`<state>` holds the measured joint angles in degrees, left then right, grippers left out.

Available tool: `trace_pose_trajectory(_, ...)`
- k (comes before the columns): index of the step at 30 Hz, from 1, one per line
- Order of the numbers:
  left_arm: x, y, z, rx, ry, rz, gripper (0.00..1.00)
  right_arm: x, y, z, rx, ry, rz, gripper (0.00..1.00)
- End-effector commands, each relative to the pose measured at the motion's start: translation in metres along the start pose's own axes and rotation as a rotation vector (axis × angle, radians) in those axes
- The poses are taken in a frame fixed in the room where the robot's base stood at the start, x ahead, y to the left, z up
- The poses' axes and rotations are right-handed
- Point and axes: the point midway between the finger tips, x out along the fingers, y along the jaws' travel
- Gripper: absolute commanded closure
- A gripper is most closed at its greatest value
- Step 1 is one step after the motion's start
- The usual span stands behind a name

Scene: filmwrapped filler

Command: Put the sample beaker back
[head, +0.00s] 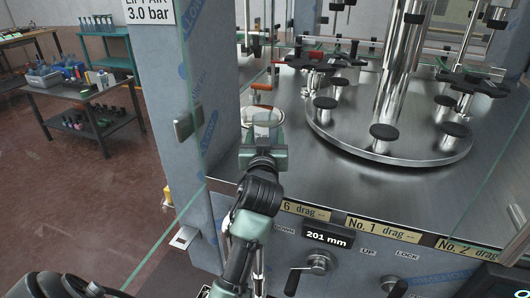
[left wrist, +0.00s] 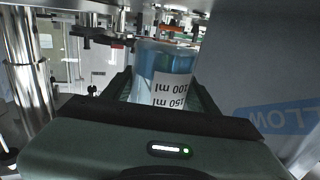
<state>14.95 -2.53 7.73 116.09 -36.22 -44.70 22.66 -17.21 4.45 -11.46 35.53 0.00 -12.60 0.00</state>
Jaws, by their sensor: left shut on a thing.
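The sample beaker (left wrist: 165,68) is clear with bluish contents and a white label marked in ml. My left gripper (left wrist: 162,98) is shut on it, one finger on each side, in the left wrist view. In the head view my left gripper (head: 263,140) reaches through the machine's opening, and the beaker (head: 263,116) shows just beyond it, over the left part of the steel deck. I cannot tell whether the beaker's base touches the deck. My right gripper is not in view.
The steel deck (head: 290,160) carries a round turntable (head: 350,145) with several black-capped posts and a thick chrome column (head: 397,70). A blue-grey machine post (head: 190,90) stands close left of my arm. A glass panel edge runs nearby. A display (head: 327,239) reads 201 mm. A workbench (head: 75,85) stands far left.

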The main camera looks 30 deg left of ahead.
Motion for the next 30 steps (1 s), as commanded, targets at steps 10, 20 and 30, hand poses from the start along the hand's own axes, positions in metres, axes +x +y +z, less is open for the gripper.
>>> trace_pose_trajectory(10,0.0,0.0,0.042,0.001,-0.001,-0.001,0.95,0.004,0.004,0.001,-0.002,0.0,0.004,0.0)
trace_pose_trajectory(20,0.0,0.0,0.051,0.0,0.003,0.0,0.95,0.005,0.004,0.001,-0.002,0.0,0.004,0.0)
trace_pose_trajectory(30,0.0,0.0,0.054,0.0,0.001,0.0,0.2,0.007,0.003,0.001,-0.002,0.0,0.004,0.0)
